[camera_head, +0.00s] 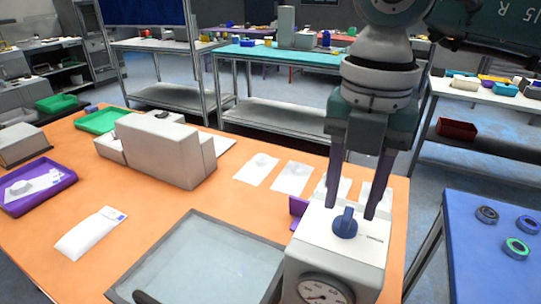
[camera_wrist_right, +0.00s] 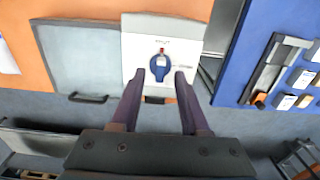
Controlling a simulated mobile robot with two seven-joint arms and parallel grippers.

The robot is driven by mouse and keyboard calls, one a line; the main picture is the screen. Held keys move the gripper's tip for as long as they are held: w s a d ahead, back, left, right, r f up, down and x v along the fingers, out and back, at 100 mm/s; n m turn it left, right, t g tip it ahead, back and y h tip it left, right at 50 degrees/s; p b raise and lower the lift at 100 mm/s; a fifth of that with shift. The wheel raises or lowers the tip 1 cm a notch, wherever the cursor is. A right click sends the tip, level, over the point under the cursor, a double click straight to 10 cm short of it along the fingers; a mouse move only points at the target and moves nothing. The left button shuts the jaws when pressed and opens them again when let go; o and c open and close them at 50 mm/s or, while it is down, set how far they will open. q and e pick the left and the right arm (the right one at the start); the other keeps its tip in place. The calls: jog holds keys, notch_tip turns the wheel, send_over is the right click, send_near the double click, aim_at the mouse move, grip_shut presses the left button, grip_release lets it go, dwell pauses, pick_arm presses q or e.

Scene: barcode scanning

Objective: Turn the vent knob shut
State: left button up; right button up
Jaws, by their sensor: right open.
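The blue vent knob (camera_head: 345,223) sits on the white top of a box-shaped device (camera_head: 335,262) with a round gauge on its front. In the right wrist view the knob (camera_wrist_right: 162,67) shows a red mark at its far end. My right gripper (camera_head: 351,211) is open and points down over the device; it also shows in the right wrist view (camera_wrist_right: 159,74). Its two fingertips appear on either side of the knob, with nothing gripped. I cannot tell whether they are level with the knob or just above it. My left gripper is not in view.
A grey lidded panel (camera_head: 200,262) with a dark handle lies left of the device. A grey box-shaped machine (camera_head: 165,150), a purple tray (camera_head: 65,182) and a white packet (camera_head: 90,233) are on the orange table. A blue table (camera_head: 480,270) with rings stands right, across a gap.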

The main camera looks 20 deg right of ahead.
aim_at(349, 213)
notch_tip(349, 213, up, 8)
jog(key=b, duration=0.1)
jog(key=shift+r, duration=0.15)
dwell(0.4)
